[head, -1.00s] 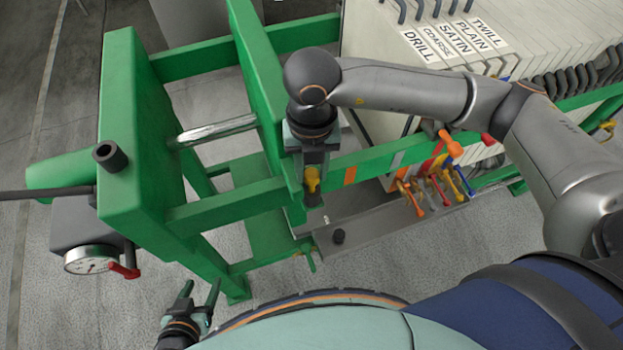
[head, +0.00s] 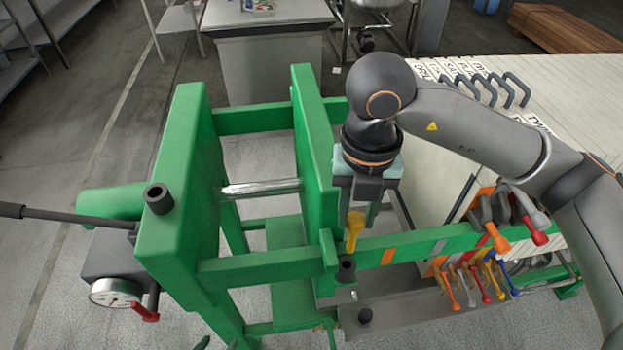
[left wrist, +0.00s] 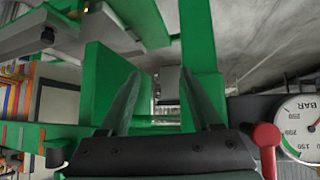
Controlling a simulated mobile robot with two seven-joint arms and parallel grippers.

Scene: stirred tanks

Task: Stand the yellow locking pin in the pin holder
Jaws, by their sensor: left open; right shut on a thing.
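The yellow locking pin (head: 354,231) hangs from my right gripper (head: 357,212), which is shut on it. The pin is roughly upright over the green frame's right side. A small black hollow socket (head: 346,269) sits just below the pin, close to its lower end; the picture does not show clearly whether they touch. Neither is labelled, so I cannot tell for sure which is the pin holder. My left gripper (left wrist: 163,78) is open and empty; the head view barely catches it at the bottom edge.
A green press frame (head: 180,170) with a metal rod (head: 260,188) fills the middle. A pressure gauge (head: 115,292) with a red lever is at left. Coloured handles (head: 470,280) hang at right by the white plates. A black knob (head: 365,316) stands on the grey tray.

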